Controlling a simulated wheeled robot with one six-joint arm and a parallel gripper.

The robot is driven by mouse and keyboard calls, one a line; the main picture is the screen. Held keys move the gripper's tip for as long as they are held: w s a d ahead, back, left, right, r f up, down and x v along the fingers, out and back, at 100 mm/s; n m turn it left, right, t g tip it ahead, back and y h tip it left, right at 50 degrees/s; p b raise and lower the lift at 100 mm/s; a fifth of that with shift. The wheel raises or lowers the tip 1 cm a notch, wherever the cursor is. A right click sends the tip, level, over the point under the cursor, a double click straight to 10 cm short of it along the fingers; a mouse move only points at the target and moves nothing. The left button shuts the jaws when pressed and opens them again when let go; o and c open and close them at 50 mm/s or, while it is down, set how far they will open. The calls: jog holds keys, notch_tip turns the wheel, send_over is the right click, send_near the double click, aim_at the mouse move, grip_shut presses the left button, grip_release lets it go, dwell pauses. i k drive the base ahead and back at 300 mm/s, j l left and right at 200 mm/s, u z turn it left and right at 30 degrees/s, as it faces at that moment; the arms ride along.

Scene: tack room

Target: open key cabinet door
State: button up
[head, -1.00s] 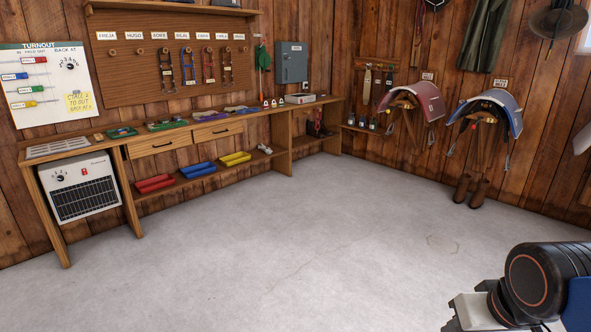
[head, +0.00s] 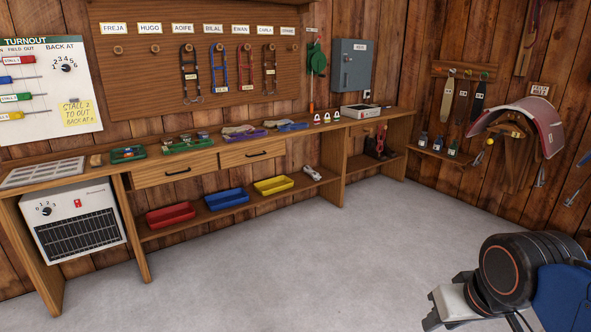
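The key cabinet (head: 352,66) is a small grey metal box on the wooden back wall, right of the halter board and above the bench. Its door looks shut and carries a small white label at the top. My arm shows at the lower right, well apart from the cabinet. The end of my gripper cannot be made out, so its fingers and whether they are open or shut are not shown.
A long wooden bench (head: 345,127) with drawers and a lower shelf runs below the cabinet. A white box (head: 359,112) and small padlocks sit on it. A heater (head: 75,222) stands at left. The grey floor (head: 300,265) is clear.

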aim_at(356, 74)
jog(key=i+u, duration=0.25)
jog(key=i, duration=1.6)
